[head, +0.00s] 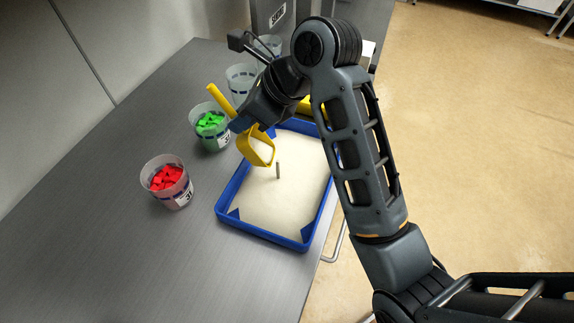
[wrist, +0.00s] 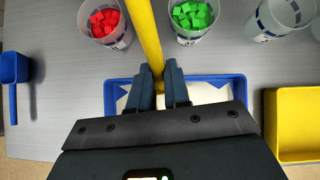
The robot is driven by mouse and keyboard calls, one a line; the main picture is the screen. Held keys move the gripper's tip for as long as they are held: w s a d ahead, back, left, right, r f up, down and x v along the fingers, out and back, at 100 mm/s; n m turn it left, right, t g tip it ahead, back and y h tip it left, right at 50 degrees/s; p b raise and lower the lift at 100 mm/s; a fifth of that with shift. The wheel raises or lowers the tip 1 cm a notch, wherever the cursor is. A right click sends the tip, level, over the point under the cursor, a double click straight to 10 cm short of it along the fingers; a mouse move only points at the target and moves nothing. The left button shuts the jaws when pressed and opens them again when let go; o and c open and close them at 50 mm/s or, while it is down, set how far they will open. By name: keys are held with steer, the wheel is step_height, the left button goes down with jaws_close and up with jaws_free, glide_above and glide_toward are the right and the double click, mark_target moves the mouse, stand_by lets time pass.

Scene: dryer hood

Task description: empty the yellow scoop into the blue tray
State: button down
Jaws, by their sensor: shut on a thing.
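My gripper (head: 240,122) is shut on the handle of the yellow scoop (head: 259,148); the handle (wrist: 147,35) runs between the fingers in the wrist view. The scoop's bowl hangs over the left part of the blue tray (head: 261,234), steeply tilted, its open side turned toward the tray's middle. I cannot tell whether anything is left in the bowl. The tray has a pale floor or fill and blue corner pieces. A small dark upright streak (head: 278,171) shows beside the bowl; I cannot tell what it is. In the wrist view, my gripper (wrist: 160,76) hides much of the tray (wrist: 118,83).
A cup of red pieces (head: 167,180) and a cup of green pieces (head: 210,125) stand left of the tray. Clear cups (head: 241,78) stand farther back. A yellow container (wrist: 300,125) and a blue scoop (wrist: 15,68) flank the tray. The near-left table is clear.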

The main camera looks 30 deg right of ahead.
steer(key=shift+s+d+r+t+y, duration=0.3)
steer(key=shift+s+d+t+y, duration=0.3)
stand_by(0.7)
steer(key=shift+s+d+r+t+y, duration=0.2)
steer(key=shift+s+d+t+y, duration=0.45)
steer(key=shift+s+d, duration=0.55)
steer(key=shift+s+d+t+y, duration=0.5)
steer(key=shift+d+t+y, duration=0.05)
steer(key=shift+d, duration=0.05)
stand_by(1.0)
steer(key=shift+s+d+f+t+y+b, duration=0.15)
steer(key=shift+s+d+t+y+b, duration=0.75)
steer(key=shift+t+b, duration=0.15)
stand_by(0.9)
